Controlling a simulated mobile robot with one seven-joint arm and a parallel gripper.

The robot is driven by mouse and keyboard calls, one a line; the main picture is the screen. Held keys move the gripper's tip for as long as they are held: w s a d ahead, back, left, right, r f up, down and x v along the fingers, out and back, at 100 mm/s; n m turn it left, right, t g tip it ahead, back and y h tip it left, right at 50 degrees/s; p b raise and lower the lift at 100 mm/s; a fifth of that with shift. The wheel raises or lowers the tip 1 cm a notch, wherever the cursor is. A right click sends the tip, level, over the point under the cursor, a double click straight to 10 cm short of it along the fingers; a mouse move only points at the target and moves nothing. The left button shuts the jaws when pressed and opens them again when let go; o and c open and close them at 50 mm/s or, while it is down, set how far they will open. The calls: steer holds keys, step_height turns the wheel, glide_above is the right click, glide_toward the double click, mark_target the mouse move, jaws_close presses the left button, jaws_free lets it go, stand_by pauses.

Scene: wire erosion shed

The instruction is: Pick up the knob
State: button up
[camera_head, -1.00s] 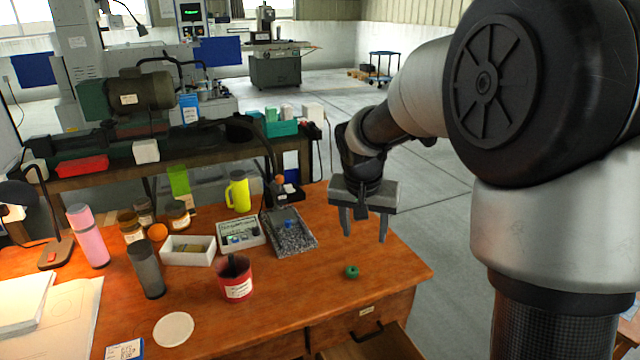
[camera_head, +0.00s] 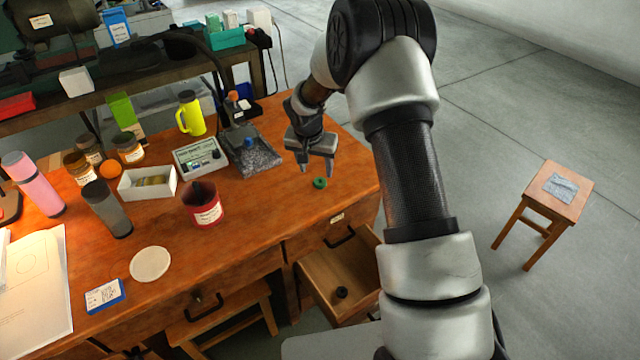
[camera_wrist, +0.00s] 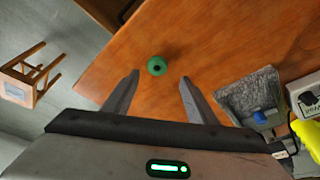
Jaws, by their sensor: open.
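A small round green piece with a dark centre (camera_head: 320,183), which looks like the knob, lies on the wooden desk (camera_head: 250,225) near its right edge. It also shows in the wrist view (camera_wrist: 157,66), just beyond and between the fingertips. My gripper (camera_head: 316,168) is open and empty, pointing down above the desk beside the green piece. In the wrist view its two fingers (camera_wrist: 159,78) are spread apart with nothing between them. A small dark round object (camera_head: 341,292) lies in the open drawer; I cannot tell exactly what it is.
The drawer (camera_head: 338,262) stands open at the desk's front right. A grey granite-like block (camera_head: 262,160), a control box (camera_head: 199,157) and a red cup (camera_head: 203,205) stand left of my gripper. A stool with a cloth (camera_head: 558,190) stands at the right. The desk around the green piece is clear.

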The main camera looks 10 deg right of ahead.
mark_target(319, 178)
steer(key=shift+s+x, duration=0.2)
steer(key=shift+x, duration=2.95)
steer(key=shift+d, duration=0.15)
steer(key=shift+c, duration=0.3)
steer(key=c, duration=1.1)
